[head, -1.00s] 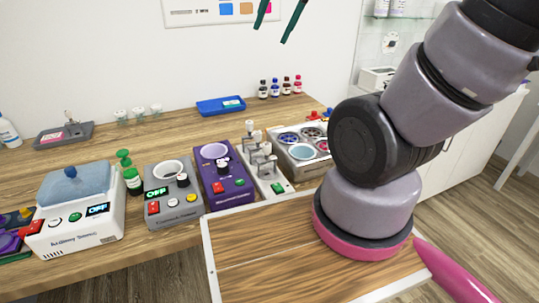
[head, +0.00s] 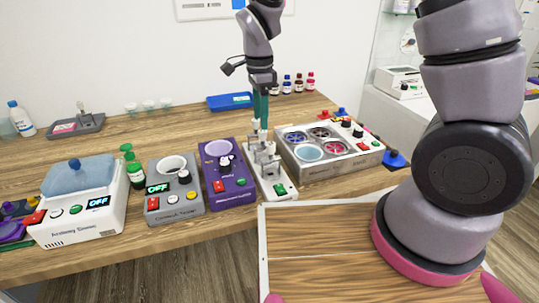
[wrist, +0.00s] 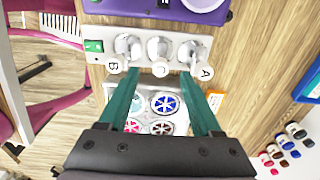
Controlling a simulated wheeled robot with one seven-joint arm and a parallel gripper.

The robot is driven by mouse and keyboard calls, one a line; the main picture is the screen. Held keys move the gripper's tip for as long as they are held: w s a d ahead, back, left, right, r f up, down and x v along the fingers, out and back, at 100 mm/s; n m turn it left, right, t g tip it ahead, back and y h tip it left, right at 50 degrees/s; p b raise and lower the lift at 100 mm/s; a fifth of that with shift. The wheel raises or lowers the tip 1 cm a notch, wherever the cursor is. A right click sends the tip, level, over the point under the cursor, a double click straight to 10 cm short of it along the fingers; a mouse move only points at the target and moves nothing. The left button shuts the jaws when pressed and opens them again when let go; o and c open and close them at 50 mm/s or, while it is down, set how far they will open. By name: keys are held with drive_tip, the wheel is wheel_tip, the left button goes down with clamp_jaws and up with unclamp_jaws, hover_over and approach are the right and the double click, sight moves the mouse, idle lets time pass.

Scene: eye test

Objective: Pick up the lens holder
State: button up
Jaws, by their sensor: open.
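A white stand (head: 270,182) with a green switch carries metal posts and round white tags lettered A (wrist: 205,72), B (wrist: 114,66) and C (wrist: 160,69). These look like lens holders, but I cannot tell which one the task means. My gripper (wrist: 161,72) is open, pointing down over the stand, and its teal fingers also show in the head view (head: 258,128). In the wrist view the C tag lies between the fingertips, with B left and A right. Nothing is held. Whether the fingers touch a post I cannot tell.
A purple device (head: 228,182) stands close left of the stand. A white box with round coloured wells (head: 330,150) stands close right. Further left are a grey device (head: 172,205) and a white bath (head: 85,215). A blue tray (head: 229,102) and small bottles (head: 299,82) stand behind.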

sight(263, 142)
drive_tip(key=f, duration=0.9)
drive_tip(key=shift+w+d+f, duration=0.1)
drive_tip(key=shift+w+d, duration=0.1)
drive_tip(key=shift+d, duration=0.05)
drive_tip(key=shift+c, duration=0.3)
clamp_jaws()
